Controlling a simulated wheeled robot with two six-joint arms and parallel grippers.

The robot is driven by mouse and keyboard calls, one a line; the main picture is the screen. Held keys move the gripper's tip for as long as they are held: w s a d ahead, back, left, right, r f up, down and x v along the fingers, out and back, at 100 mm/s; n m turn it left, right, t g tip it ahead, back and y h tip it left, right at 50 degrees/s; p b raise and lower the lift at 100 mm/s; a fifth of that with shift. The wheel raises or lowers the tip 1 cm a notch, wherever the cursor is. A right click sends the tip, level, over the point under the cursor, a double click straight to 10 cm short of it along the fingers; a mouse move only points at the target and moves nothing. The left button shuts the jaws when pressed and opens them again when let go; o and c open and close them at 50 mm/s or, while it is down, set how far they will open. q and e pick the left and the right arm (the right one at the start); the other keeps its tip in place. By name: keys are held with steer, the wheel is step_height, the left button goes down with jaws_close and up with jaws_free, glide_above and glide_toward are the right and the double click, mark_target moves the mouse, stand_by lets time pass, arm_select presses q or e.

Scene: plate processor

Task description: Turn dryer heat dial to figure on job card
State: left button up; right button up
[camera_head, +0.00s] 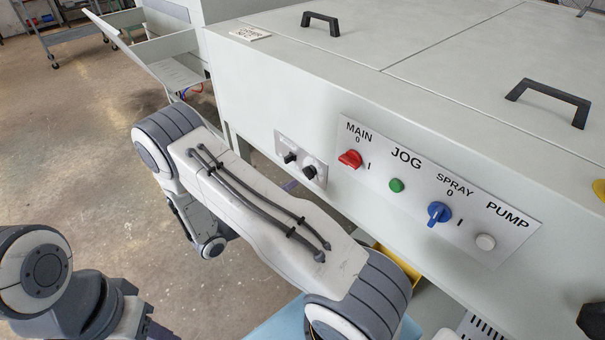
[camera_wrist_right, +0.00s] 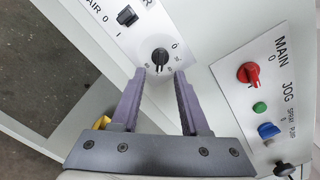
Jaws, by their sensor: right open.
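The dryer panel (camera_head: 299,165) is on the machine's front, left of the main panel. Its round black heat dial (camera_head: 309,171) sits right of a black switch (camera_head: 290,157). In the right wrist view the dial (camera_wrist_right: 160,57) stands just beyond my open right gripper (camera_wrist_right: 160,74), centred between the fingertips and apart from them. Its scale is too small to read. In the head view my right forearm hides most of that gripper. A small card with dark print (camera_head: 250,33) lies on the machine top, unreadable here. My left arm is at lower left, its gripper out of view.
Black handles (camera_head: 321,23) stand on the lids. Open floor lies left. An AIR switch (camera_wrist_right: 127,16) is beside the dial.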

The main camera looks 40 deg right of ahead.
mark_target(309, 173)
steer(key=d, duration=0.6)
steer(key=shift+w+d, duration=0.2)
steer(key=shift+w, duration=0.05)
steer(key=shift+c, duration=0.3)
jaws_close()
